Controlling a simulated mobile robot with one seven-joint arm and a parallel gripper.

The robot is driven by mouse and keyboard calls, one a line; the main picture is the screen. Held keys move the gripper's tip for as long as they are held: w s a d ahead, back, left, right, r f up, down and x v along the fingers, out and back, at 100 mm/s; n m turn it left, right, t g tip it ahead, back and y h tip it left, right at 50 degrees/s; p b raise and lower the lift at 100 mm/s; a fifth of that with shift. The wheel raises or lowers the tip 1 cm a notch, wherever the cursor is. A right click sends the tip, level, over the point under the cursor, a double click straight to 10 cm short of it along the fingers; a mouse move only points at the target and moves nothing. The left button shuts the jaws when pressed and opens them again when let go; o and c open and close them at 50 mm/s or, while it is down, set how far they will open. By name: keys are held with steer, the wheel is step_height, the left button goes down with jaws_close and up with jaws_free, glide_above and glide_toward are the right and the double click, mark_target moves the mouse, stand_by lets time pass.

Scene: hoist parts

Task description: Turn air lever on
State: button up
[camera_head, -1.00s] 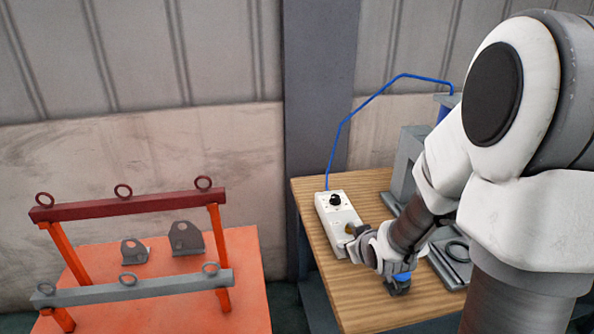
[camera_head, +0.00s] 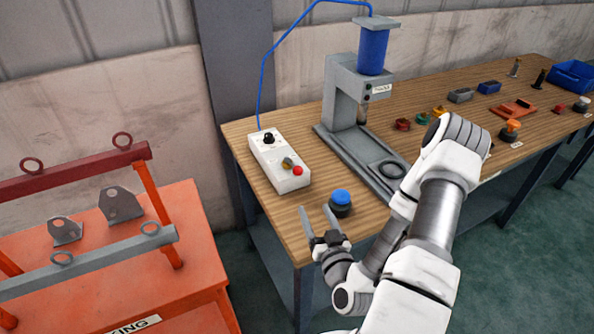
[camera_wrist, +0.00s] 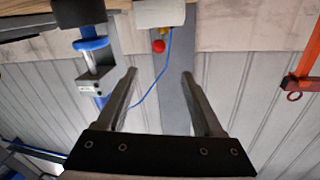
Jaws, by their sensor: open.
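The white control box (camera_head: 279,162) stands at the left end of the wooden table. It has a black knob (camera_head: 268,138), a small brass lever (camera_head: 288,162) and a red button (camera_head: 297,170). My gripper (camera_head: 316,210) is open and empty at the table's front left edge, apart from the box. In the wrist view the box (camera_wrist: 160,12) is at the top, with the red button (camera_wrist: 158,46) and part of the brass lever (camera_wrist: 164,31) beyond my open fingers (camera_wrist: 158,74). I cannot tell the lever's exact setting.
A blue-topped black button (camera_head: 341,202) stands right beside my gripper. A grey press (camera_head: 345,95) with a blue cylinder is behind it, and a blue hose (camera_head: 262,85) rises from the box. Several small parts lie farther right. An orange table (camera_head: 175,290) with a lifting frame is at left.

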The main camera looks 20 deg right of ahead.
mark_target(300, 174)
steer(key=shift+w+d+f+b, duration=0.1)
steer(key=shift+w+d+b, duration=0.05)
steer(key=shift+w+b, duration=0.6)
steer(key=shift+w+d+f+b, duration=0.1)
steer(key=shift+w+d+b, duration=0.05)
steer(key=shift+w+b, duration=0.6)
steer(key=w+b, duration=0.1)
steer(key=b, duration=0.1)
steer(key=w+b, duration=0.1)
steer(key=b, duration=0.2)
steer(key=shift+w+d+b, duration=0.2)
steer(key=shift+w+b, duration=0.15)
steer(key=w, duration=0.3)
steer(key=w+d, duration=0.1)
steer(key=w, duration=0.3)
steer(key=w+d, duration=0.1)
steer(key=w, duration=0.3)
steer(key=shift+w+r, duration=0.2)
jaws_close()
